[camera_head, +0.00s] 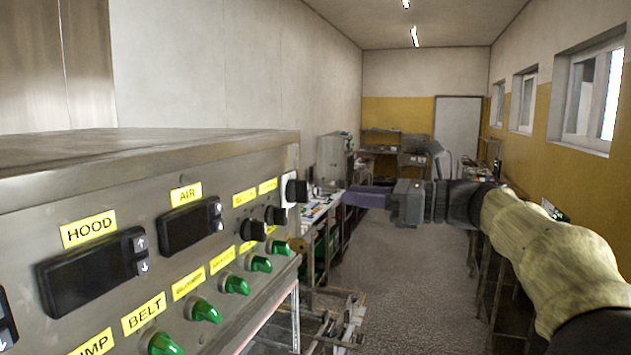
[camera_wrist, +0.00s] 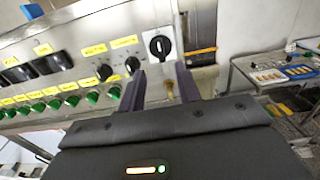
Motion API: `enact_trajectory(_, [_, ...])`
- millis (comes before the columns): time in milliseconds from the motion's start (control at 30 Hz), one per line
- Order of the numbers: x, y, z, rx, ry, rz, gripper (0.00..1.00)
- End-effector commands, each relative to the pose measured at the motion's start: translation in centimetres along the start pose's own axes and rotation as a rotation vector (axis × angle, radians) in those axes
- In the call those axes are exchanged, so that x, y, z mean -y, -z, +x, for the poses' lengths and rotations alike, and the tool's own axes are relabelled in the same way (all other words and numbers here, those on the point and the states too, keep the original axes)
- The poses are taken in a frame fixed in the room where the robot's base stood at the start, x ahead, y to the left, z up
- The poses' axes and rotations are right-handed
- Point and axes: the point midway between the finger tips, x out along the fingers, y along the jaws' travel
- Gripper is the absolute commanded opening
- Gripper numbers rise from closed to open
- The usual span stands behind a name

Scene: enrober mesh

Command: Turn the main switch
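The control panel (camera_head: 235,225) is a grey metal box with yellow labels. A large black rotary switch (camera_head: 297,190), apparently the main switch, sits on a white plate at the panel's right end. In the wrist view this switch (camera_wrist: 159,45) shows a pale mark on its knob, roughly upright. My gripper (camera_head: 350,197) is to the right of the panel and points left at it. In the wrist view my gripper (camera_wrist: 161,80) is open and empty, with its two dark fingers apart. The switch appears just beyond the fingertips, between their lines, and apart from them.
Smaller black knobs (camera_wrist: 132,64) and a row of green knobs (camera_wrist: 92,97) are left of the switch. A brass-coloured piece (camera_wrist: 170,89) is below it. A table with trays (camera_wrist: 268,75) stands to the right. The floor (camera_head: 410,275) is open under my arm.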

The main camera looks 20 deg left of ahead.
Motion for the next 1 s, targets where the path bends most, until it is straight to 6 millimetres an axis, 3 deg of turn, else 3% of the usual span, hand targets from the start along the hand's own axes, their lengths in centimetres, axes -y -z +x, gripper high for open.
enact_trajectory(300, [0.0, -0.4, 5.8, -0.001, -0.002, 0.002, 0.34])
enact_trajectory(500, [0.0, -0.2, 8.3, 0.000, 0.000, 0.001, 0.34])
enact_trajectory(867, [0.1, 0.1, 8.8, 0.000, 0.001, 0.001, 0.34])
enact_trajectory(1000, [0.1, 0.0, 8.8, 0.000, 0.001, 0.000, 0.06])
